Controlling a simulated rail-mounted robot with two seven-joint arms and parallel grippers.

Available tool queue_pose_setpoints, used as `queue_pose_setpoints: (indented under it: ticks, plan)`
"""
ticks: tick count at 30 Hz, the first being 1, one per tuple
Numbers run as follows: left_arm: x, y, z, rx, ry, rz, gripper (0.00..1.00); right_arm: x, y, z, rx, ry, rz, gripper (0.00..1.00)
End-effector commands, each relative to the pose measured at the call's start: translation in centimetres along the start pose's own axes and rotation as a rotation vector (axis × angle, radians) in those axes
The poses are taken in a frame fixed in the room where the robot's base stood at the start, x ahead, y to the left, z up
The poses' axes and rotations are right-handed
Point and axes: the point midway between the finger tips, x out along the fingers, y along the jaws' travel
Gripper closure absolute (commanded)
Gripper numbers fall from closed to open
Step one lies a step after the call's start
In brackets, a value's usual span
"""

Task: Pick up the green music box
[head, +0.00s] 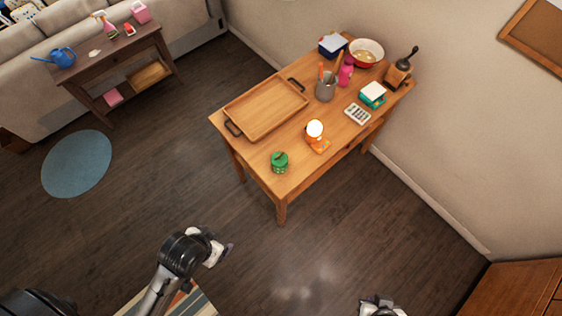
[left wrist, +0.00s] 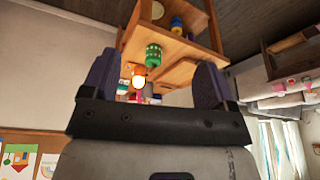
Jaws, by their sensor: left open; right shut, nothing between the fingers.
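The green music box (head: 280,161) is a small round green object with a knob on top. It stands near the front left corner of the wooden table (head: 292,187). In the left wrist view the music box (left wrist: 153,56) appears between the fingers, some distance beyond them. My left gripper (head: 222,252) is in front of the table and below the music box in the head view. Its fingers (left wrist: 155,85) are wide apart and empty. My right gripper (head: 380,303) is shut and empty at the bottom edge, far from the table, and partly cut off.
An orange lamp (head: 316,131) stands close right of the music box. A wooden tray (head: 265,107) lies behind it. A calculator (head: 357,114), utensil pot (head: 325,89) and red bowl (head: 366,52) are farther back. The floor before the table is clear.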

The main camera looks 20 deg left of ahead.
Motion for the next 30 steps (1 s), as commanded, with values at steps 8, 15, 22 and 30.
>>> queue_pose_setpoints:
  ticks: [8, 15, 22, 30]
  plan:
    - [0.00, 0.00, 0.00, 0.000, 0.000, 0.000, 0.20, 0.00, -0.01, -0.01, 0.000, 0.000, 0.000, 1.00]
    - [0.00, -0.01, 0.00, 0.000, 0.000, 0.000, 0.32, 0.00, -0.01, -0.01, 0.000, 0.001, 0.000, 1.00]
    - [0.00, -0.01, 0.00, 0.000, 0.000, 0.000, 0.54, 0.00, -0.01, -0.02, 0.000, 0.001, 0.000, 1.00]
    - [0.07, -0.05, 0.00, 0.001, 0.000, -0.001, 0.60, 0.04, -0.01, -0.02, 0.001, 0.001, 0.000, 1.00]
